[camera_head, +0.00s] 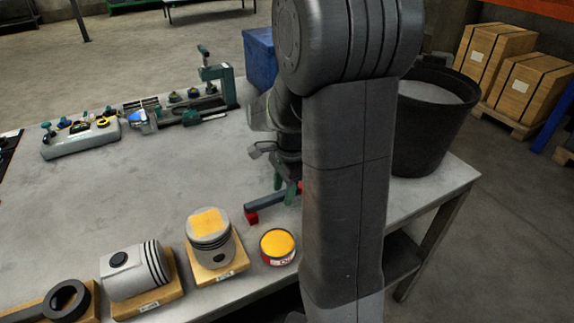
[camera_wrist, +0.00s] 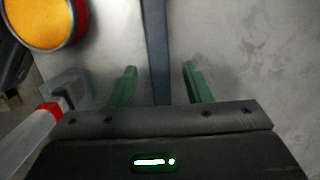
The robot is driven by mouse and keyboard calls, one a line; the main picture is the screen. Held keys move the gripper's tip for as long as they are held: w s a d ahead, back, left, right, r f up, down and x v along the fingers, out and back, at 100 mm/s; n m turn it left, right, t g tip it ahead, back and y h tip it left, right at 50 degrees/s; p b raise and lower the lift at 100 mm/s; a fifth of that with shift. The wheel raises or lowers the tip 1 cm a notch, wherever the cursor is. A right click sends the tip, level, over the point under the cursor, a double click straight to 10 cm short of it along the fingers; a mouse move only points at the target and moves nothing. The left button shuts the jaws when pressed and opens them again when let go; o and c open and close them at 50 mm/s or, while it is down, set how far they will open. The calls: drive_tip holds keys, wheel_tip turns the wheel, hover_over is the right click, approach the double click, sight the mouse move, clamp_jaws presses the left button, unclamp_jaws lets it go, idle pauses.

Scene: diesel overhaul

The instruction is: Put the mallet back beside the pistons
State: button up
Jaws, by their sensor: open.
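A blue-grey bar with a red end (camera_head: 251,216), which looks like the mallet, lies on the grey bench just right of the pistons. My gripper (camera_head: 285,188) is low over its far end, partly hidden by my arm. In the wrist view my green fingers (camera_wrist: 159,68) are open, one on each side of the blue-grey bar (camera_wrist: 155,30), with gaps. The bar's red end is out of that view. One piston (camera_head: 210,235) stands upright with a yellow top on a wooden block. Another piston (camera_head: 135,272) lies on its side on a second block.
A yellow-topped red can (camera_head: 278,246) stands near the bar and in the wrist view (camera_wrist: 42,22). A red-tipped pale piece (camera_wrist: 48,108) is left of my fingers. A black bucket (camera_head: 430,115) stands right, a blue bin (camera_head: 259,60) behind. The bench's middle is clear.

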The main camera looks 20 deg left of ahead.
wheel_tip(320, 180, up, 11)
drive_tip(key=w+d, duration=0.1)
drive_tip(key=shift+f, duration=0.2)
drive_tip(key=shift+f, duration=0.1)
drive_tip(key=f, duration=0.4)
drive_tip(key=s+a+f, duration=0.1)
drive_tip(key=f, duration=0.8)
drive_tip(key=shift+s+a+f, duration=0.15)
drive_tip(key=shift+a+f, duration=0.05)
drive_tip(key=shift+r, duration=0.35)
drive_tip(key=shift+f, duration=0.1)
